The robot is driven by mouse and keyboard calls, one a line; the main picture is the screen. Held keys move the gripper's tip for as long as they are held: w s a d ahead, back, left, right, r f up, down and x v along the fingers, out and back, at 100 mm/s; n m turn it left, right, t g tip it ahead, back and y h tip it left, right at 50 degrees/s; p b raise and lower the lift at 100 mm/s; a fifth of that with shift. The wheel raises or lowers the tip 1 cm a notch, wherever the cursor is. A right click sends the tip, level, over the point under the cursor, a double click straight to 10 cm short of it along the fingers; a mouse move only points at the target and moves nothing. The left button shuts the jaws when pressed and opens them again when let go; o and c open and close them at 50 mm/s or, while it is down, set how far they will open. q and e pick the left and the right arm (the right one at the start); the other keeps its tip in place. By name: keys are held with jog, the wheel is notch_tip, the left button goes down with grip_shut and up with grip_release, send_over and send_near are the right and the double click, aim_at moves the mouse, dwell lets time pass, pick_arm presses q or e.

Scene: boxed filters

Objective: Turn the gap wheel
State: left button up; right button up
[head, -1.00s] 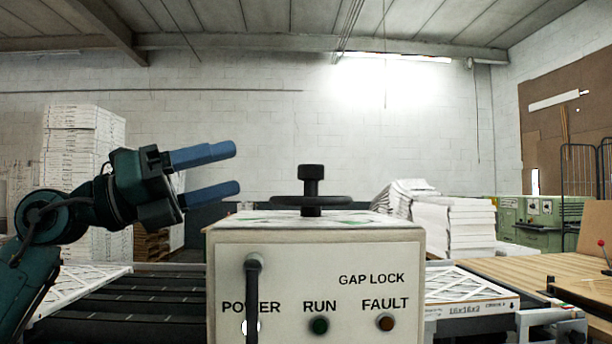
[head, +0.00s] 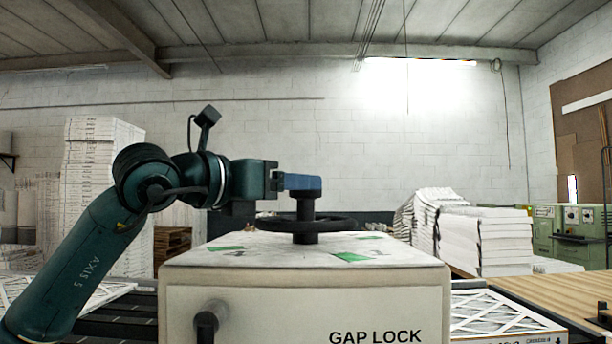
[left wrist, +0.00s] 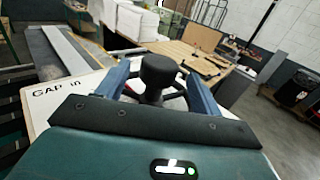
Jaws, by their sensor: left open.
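The gap wheel (head: 330,224) is a black handwheel with an upright knob, lying flat on top of a pale machine box (head: 310,254). The box front reads "GAP LOCK" and carries a black lever handle (head: 207,322). My left gripper (head: 303,183) reaches in from the left at knob height, above the wheel rim. In the left wrist view, its two blue fingers (left wrist: 160,88) stand apart on either side of the black knob (left wrist: 158,75). They look open, and I cannot tell whether either touches the knob. In the head view the fingers hide much of the knob. My right gripper is not in view.
Green labels (head: 351,257) lie on the box top. A conveyor with boxed filters (head: 495,318) runs behind the box. Stacks of white filters stand at left (head: 95,175) and right (head: 480,240). A wooden table (head: 565,297) is at right.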

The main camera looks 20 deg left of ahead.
pick_arm(q)
jog(key=shift+p+x, duration=0.4)
jog(key=shift+x, duration=1.75)
jog(key=shift+c, duration=0.3)
jog(key=c, duration=1.3)
